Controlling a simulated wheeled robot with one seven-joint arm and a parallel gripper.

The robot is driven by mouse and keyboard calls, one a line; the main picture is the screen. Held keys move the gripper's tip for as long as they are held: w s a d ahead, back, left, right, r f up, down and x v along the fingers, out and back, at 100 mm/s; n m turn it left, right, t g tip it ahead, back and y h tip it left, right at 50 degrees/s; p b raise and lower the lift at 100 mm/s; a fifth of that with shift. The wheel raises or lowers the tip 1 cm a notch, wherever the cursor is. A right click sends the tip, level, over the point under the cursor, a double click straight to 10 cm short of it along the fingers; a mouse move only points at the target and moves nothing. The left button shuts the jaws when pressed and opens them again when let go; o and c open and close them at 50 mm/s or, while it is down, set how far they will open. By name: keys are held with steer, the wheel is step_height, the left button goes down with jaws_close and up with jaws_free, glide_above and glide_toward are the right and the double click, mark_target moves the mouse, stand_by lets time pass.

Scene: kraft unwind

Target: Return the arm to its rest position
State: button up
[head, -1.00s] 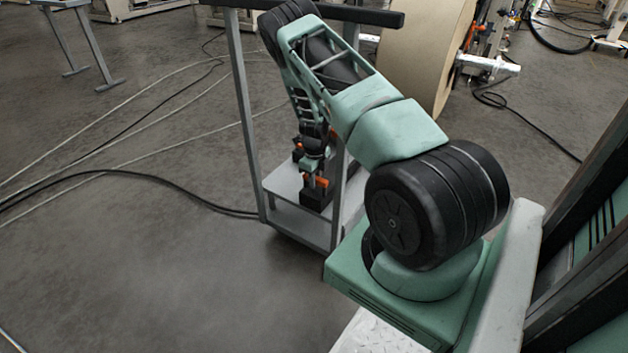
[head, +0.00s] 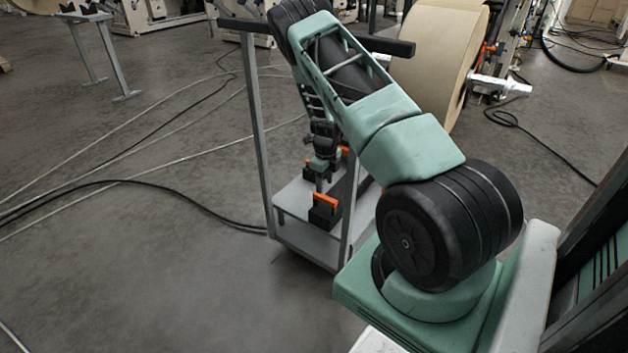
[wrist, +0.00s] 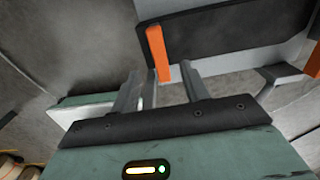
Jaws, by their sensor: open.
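My arm (head: 410,150) reaches out over a grey cart in the head view. My gripper (head: 322,182) points down just above a black block with an orange handle (head: 325,201) on the cart's shelf. In the wrist view, my gripper (wrist: 160,82) has its two fingers apart. An orange bar on a black block (wrist: 220,38) shows at the gap between the fingertips, and I cannot tell whether it lies between them or beyond. The gripper holds nothing that I can see.
The grey cart (head: 256,130) has upright posts and a dark top bar close to my arm. A second black block with orange stands behind the first. A large kraft roll (head: 430,60) is at the back. Cables (head: 130,183) lie on the open floor at left.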

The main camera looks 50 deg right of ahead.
steer(key=shift+r, duration=0.2)
